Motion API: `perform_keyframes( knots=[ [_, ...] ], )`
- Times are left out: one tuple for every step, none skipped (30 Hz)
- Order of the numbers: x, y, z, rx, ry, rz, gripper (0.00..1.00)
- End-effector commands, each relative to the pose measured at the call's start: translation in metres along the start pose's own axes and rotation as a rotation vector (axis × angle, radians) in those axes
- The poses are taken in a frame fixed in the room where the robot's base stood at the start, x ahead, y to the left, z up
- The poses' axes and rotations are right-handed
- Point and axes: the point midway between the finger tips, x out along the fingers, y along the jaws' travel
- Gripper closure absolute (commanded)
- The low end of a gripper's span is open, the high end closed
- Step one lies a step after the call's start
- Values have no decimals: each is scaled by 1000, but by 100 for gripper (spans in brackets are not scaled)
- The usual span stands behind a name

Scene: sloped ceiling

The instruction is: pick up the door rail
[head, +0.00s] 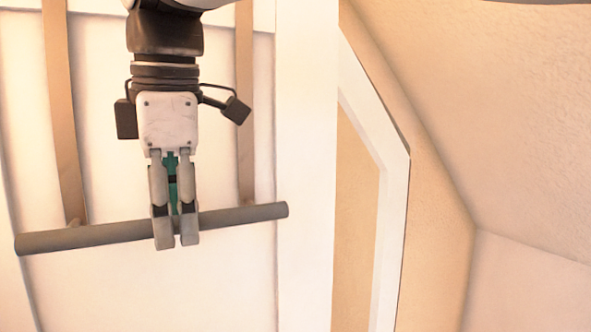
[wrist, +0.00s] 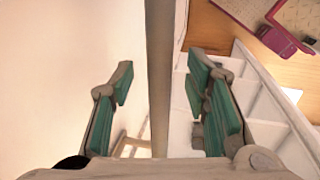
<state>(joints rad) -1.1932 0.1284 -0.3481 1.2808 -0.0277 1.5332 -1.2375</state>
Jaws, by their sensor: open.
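The door rail (head: 90,236) is a long grey round bar that runs nearly level across a pale panel in the head view, its right end slightly higher. My gripper (head: 175,242) points down at the middle of the bar, its fingers overlapping it in this view. In the wrist view the rail (wrist: 160,55) runs top to bottom between the two fingers with green pads. My gripper (wrist: 163,80) is open there, with a visible gap on each side of the bar. The fingers hide a short middle stretch of the rail in the head view.
Two brown vertical straps (head: 62,110) stand behind the rail. A white post (head: 306,150) is beside its right end, with a white angled frame (head: 392,210) farther right. The wrist view shows white shelving (wrist: 262,105) and a pink object (wrist: 282,42) on a wooden surface.

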Motion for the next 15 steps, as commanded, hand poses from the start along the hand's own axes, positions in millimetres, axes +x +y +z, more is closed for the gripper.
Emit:
perform_keyframes(
  knots=[
    [0,0,0,0,0,0,57],
    [0,0,0,0,0,0,57],
    [0,0,0,0,0,0,57],
    [0,0,0,0,0,0,64],
    [0,0,0,0,0,0,71],
    [0,0,0,0,0,0,80],
    [0,0,0,0,0,0,86],
    [0,0,0,0,0,0,93],
    [0,0,0,0,0,0,100],
    [0,0,0,0,0,0,100],
    [0,0,0,0,0,0,100],
    [-1,0,0,0,0,1,100],
    [-1,0,0,1,0,1,100],
    [-1,0,0,1,0,1,100],
    [-1,0,0,1,0,1,100]
  ],
)
